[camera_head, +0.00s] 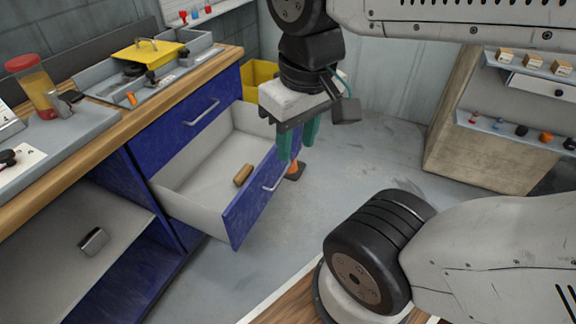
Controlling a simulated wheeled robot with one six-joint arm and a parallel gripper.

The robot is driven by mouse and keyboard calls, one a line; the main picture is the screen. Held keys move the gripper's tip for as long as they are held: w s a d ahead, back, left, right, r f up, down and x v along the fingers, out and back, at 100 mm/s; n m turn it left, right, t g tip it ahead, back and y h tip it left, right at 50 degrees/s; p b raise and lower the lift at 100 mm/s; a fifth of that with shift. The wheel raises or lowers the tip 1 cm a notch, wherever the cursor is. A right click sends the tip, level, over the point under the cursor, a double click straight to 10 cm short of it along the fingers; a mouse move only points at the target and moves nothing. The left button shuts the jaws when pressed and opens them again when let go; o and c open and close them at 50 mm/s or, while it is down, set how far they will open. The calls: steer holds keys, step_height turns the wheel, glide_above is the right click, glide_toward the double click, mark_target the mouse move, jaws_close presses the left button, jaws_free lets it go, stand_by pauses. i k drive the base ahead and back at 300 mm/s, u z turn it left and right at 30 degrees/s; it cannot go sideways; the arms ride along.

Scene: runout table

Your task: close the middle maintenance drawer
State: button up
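The middle drawer (195,207) is pulled well out from the blue cabinet. Its blue front panel (243,214) carries a pale bar handle (274,182). A small brown block (243,175) lies inside on the drawer floor. My gripper (298,145) points down with two teal fingers at the far right end of the drawer front. The fingers are apart with a gap between them. They overlap the panel's upper edge in the picture; I cannot tell whether they touch it. The drawer above, with its own handle (202,112), is shut.
The wooden worktop (127,128) holds a yellow-lidded tray (148,52) and an orange jar (37,92). An open shelf (60,225) lies left of the drawer. A yellow bin (258,78) and an orange cone (293,170) stand beyond it. Grey floor (380,155) is open rightward.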

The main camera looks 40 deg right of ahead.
mark_target(197, 188)
steer(key=z, duration=0.5)
steer(key=i, duration=0.8)
steer(key=z, duration=0.65)
steer(key=k, duration=0.65)
steer(key=u, duration=0.7)
steer(key=i, duration=0.35)
